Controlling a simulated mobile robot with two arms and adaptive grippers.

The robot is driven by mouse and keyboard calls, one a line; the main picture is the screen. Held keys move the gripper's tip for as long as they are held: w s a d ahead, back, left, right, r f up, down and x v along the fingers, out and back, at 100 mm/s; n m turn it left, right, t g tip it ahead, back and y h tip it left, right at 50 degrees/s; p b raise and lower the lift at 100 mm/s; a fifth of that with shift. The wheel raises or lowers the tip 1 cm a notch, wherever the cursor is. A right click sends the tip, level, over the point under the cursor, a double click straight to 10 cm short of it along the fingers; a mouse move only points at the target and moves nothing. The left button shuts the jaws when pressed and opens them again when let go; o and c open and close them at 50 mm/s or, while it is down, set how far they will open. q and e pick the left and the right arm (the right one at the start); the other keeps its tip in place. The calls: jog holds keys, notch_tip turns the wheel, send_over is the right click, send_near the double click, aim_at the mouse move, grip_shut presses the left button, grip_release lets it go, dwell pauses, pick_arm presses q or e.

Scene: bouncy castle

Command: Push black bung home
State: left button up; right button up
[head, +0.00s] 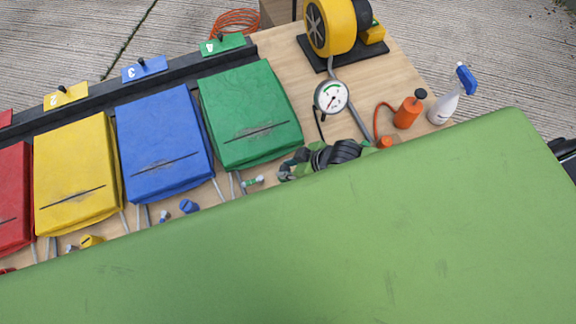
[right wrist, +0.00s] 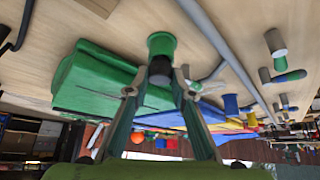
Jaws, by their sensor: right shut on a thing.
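My right gripper (head: 290,168) shows in part in the head view, beside the green bag at the table's front edge. A green cylinder (right wrist: 161,44) is right at the fingertips. I cannot tell how deep the bung sits in it. My left gripper is in neither view.
Red, yellow (head: 75,175), blue (head: 163,140) and green (head: 248,112) bags lie in a row. A gauge (head: 331,97), yellow blower (head: 335,25), orange bottle (head: 408,112) and spray bottle (head: 447,103) stand to the right. A large green surface blocks the lower head view.

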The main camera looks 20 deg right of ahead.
jog(key=shift+f, duration=0.4)
